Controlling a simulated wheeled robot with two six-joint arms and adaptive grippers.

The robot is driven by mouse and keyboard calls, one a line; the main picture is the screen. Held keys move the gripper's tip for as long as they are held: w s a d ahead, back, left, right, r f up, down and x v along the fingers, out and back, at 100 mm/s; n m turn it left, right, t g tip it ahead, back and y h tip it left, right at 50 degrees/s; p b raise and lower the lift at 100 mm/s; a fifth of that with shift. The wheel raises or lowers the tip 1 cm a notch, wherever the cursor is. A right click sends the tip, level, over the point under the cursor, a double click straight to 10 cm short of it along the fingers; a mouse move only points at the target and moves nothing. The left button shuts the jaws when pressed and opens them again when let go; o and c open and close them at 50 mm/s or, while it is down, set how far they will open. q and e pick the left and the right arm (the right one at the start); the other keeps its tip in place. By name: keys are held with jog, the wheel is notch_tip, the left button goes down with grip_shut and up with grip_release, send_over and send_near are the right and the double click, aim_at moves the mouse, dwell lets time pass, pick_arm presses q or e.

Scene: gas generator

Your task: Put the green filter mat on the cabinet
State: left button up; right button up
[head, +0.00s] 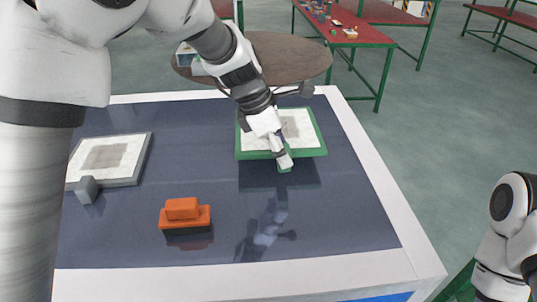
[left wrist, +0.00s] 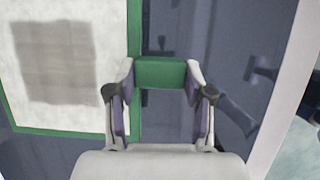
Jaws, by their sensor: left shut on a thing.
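The green filter mat (head: 310,132) has a green frame and a pale centre with a grey patch. My left gripper (head: 284,164) is shut on the green tab at its near edge. A shadow lies in front of the mat on the dark top of the cabinet (head: 340,215), and the mat seems held a little above it. In the left wrist view the mat (left wrist: 70,134) fills the left side, and the fingers of my left gripper (left wrist: 161,75) close on the green tab. My right gripper is out of view; only part of my right arm shows at the right edge.
A grey-framed filter mat (head: 143,160) with a grey tab lies at the left of the top. An orange block (head: 184,212) on a dark base sits near the front. A round brown table (head: 290,55) and red tables (head: 355,38) stand behind. The right part of the top is clear.

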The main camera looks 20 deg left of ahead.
pick_arm(q)
jog(key=f, duration=0.1)
jog(key=w+f, duration=0.1)
jog(key=f, duration=0.2)
jog(key=shift+w+f, duration=0.2)
jog(key=shift+w, duration=0.05)
jog(key=shift+s, duration=0.4)
jog(key=o, duration=1.4)
jog(key=shift+w+f, duration=0.15)
jog(key=shift+w, duration=0.1)
jog(key=v, duration=1.2)
jog(key=shift+r+b, duration=0.25)
jog(key=shift+b, duration=0.1)
